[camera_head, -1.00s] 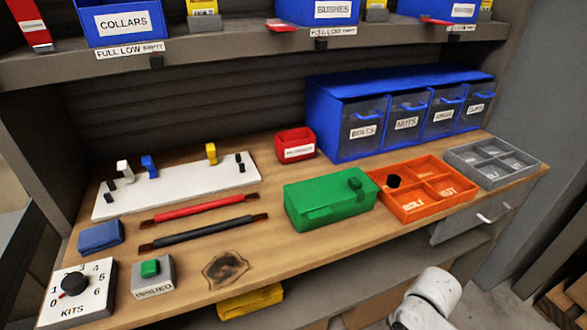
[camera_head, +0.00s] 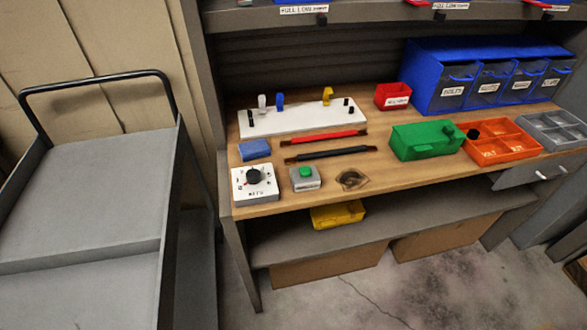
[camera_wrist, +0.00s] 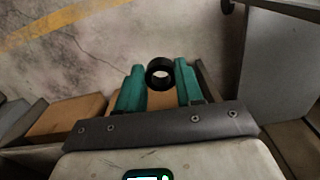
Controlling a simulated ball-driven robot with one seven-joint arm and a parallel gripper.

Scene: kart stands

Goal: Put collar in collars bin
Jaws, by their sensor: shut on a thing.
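My gripper (camera_wrist: 160,76) shows in the wrist view with its two teal fingers shut on a black ring-shaped collar (camera_wrist: 160,88). The ring's hole faces the camera, and the concrete floor and a brown box lie behind it. In the head view neither my gripper nor the held collar is in view. The collars bin is out of view now, above the top edge of the head view. A full/low/empty label (camera_head: 303,9) shows on the shelf edge there.
The workbench (camera_head: 375,185) holds a white peg board (camera_head: 290,121), a green box (camera_head: 420,143), an orange divided tray (camera_head: 505,158) and blue drawers (camera_head: 430,95). A grey cart (camera_head: 85,210) stands left of the bench. Open concrete floor (camera_head: 350,300) lies in front.

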